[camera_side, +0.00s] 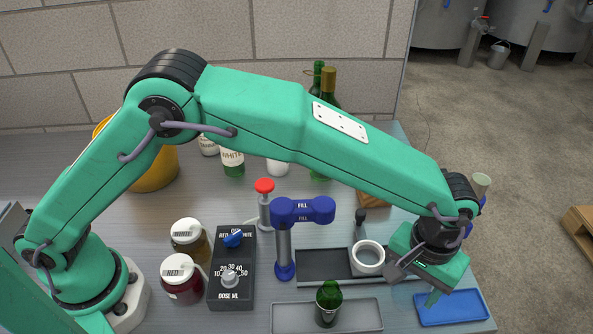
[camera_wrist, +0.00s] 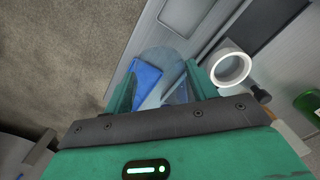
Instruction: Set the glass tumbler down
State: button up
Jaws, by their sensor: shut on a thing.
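My gripper (camera_side: 433,299) is low at the right end of the bench, over the blue tray (camera_side: 472,309). In the wrist view, my gripper (camera_wrist: 163,90) is shut on the clear glass tumbler (camera_wrist: 172,58), which shows faintly between the two green fingers. The blue tray (camera_wrist: 146,74) shows through and beside the glass. In the side view the tumbler is too clear and too hidden by my gripper to make out. I cannot tell whether its base touches the tray.
A white ring-shaped holder (camera_side: 368,246) stands close left of my wrist on a dark rail (camera_side: 318,264). A green glass vessel (camera_side: 328,304) is on a grey tray (camera_side: 285,319). A blue-topped fill post (camera_side: 284,245) and a dosing box (camera_side: 232,293) stand farther left.

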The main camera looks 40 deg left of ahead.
aim_at(407, 295)
jog(key=shift+f, duration=2)
jog(key=shift+f, duration=0.15)
jog(key=o, duration=1)
notch_tip(407, 295, up, 12)
jog(key=shift+r, duration=0.2)
